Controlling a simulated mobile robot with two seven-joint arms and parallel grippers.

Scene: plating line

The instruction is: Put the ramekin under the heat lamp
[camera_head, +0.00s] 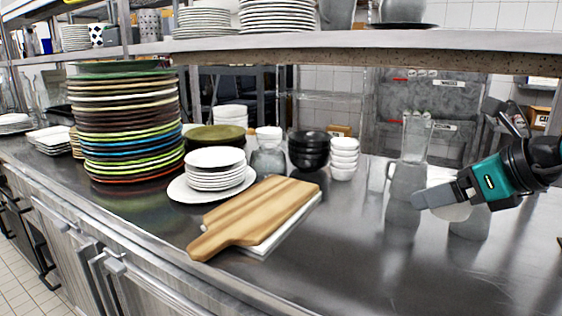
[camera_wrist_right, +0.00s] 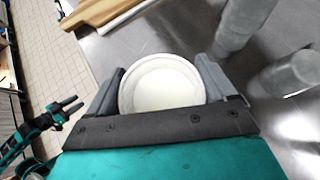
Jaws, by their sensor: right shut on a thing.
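My right gripper (camera_head: 440,200) is over the right part of the steel counter. It is shut on a white round ramekin (camera_wrist_right: 162,87), whose cream-coloured inside faces the wrist camera between the two fingers. In the head view the ramekin (camera_head: 455,213) shows partly below the fingers, the rest hidden by them. It looks held above the counter. My left gripper (camera_wrist_right: 70,104) shows small at the left of the right wrist view, its fingers apart and empty, over the floor side. I cannot make out a heat lamp in either view.
A wooden board (camera_head: 255,215) lies on the counter (camera_head: 370,250). Stacked white plates (camera_head: 215,170), coloured plates (camera_head: 125,125), black bowls (camera_head: 308,150) and white bowls (camera_head: 344,158) stand left. A glass pitcher (camera_head: 405,178) stands near the right gripper. A shelf (camera_head: 350,42) runs above. The front-right counter is clear.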

